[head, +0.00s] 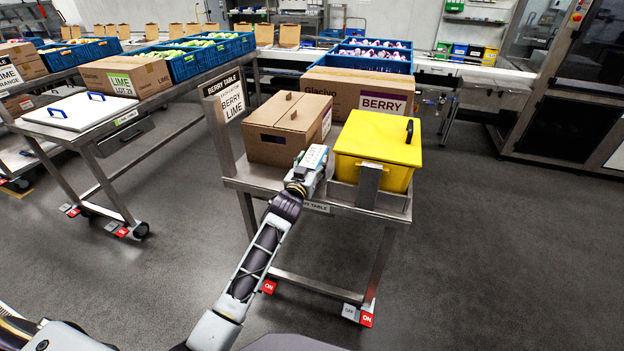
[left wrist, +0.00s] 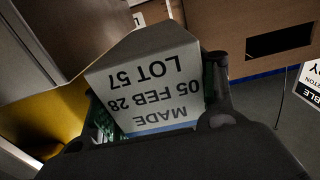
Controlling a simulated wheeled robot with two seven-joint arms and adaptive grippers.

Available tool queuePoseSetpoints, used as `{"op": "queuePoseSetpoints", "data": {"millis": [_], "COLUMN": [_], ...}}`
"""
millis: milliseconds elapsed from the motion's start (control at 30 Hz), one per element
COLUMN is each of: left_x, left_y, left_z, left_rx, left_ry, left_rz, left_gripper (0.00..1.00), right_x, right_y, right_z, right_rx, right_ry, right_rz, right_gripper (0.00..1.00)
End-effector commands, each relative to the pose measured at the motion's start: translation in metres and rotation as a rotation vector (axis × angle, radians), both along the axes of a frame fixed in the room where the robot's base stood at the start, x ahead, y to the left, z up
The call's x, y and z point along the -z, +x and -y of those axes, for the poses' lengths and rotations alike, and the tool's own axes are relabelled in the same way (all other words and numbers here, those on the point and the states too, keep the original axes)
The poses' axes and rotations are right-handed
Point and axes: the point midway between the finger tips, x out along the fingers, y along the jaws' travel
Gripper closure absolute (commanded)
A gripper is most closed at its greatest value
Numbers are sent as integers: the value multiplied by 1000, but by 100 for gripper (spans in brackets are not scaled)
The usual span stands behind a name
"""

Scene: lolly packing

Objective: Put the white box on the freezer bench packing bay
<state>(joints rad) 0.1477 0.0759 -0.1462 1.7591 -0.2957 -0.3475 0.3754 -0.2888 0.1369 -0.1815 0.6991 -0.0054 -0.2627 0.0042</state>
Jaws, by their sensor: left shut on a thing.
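My left gripper (head: 303,176) is at the front edge of the berry table (head: 232,181), between an open-slotted brown carton and a yellow bin. It is shut on a small white box (head: 315,157). In the left wrist view the white box (left wrist: 145,82) sits between the fingers, its printed face reading "MADE 05 FEB 28 LOT 57" upside down. I cannot tell whether the box touches the table. I cannot make out which surface is the freezer bench packing bay. My right gripper is not in view.
The brown carton (head: 281,147) stands just left of the gripper, and the yellow bin (head: 378,150) just right. A large BERRY carton (head: 335,88) is behind. Another table (head: 150,98) with a white lid (head: 80,110) stands at left. Open floor (head: 500,240) lies at right.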

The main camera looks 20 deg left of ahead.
Motion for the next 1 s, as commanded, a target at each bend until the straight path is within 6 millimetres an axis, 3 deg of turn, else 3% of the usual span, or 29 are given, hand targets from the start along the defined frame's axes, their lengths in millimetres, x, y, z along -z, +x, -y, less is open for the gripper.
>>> {"op": "queuePoseSetpoints", "data": {"millis": [167, 600, 1000], "left_x": [14, 18, 56], "left_y": [0, 0, 0], "left_z": [0, 0, 0], "left_rx": [-1, -1, -1], "left_ry": [0, 0, 0], "left_rz": [3, 3, 2], "left_gripper": [74, 74, 74], "right_x": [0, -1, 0], "right_y": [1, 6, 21], "right_z": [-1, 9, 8], "right_rx": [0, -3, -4], "right_ry": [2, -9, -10], "right_rz": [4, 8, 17], "right_gripper": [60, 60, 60]}}
